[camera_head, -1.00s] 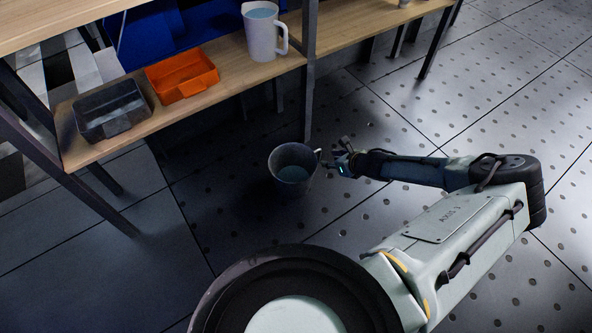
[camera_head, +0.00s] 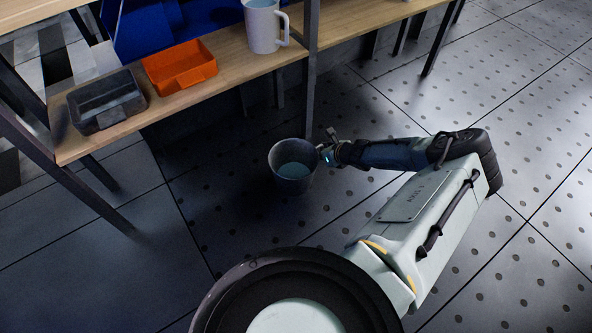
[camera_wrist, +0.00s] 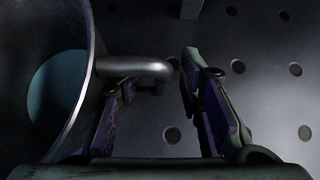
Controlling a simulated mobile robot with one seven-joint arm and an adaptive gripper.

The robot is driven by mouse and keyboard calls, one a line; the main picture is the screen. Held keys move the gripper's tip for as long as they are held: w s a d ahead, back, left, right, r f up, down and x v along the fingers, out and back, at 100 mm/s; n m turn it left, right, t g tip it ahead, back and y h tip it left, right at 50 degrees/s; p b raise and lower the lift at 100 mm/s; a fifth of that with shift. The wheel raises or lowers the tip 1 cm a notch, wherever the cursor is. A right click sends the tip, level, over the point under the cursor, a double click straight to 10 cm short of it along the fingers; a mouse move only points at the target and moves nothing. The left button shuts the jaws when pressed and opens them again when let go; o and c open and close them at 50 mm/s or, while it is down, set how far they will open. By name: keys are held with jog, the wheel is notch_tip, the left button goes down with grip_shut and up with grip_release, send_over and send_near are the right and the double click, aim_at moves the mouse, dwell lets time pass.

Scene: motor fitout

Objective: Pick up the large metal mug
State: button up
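The large metal mug (camera_head: 284,184) is dark grey with a pale blue inside. It appears upright below the shelf edge in the head view, apparently on the floor. In the wrist view its wall (camera_wrist: 84,25) fills the left side, and its handle (camera_wrist: 135,67) sticks out to the right. My gripper (camera_head: 326,148) is at the mug's right side, by the handle. In the wrist view the gripper (camera_wrist: 155,95) is open, with the handle's outer bend between its fingers. The left finger overlaps the handle, and I cannot tell if they touch.
A wooden shelf (camera_head: 222,68) above the mug holds a black bin (camera_head: 105,103), an orange bin (camera_head: 180,67) and a white mug (camera_head: 262,28). A dark shelf post (camera_head: 311,85) stands just behind the metal mug. The perforated floor (camera_head: 520,130) is clear to the right.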

grip_shut()
dwell(0.9)
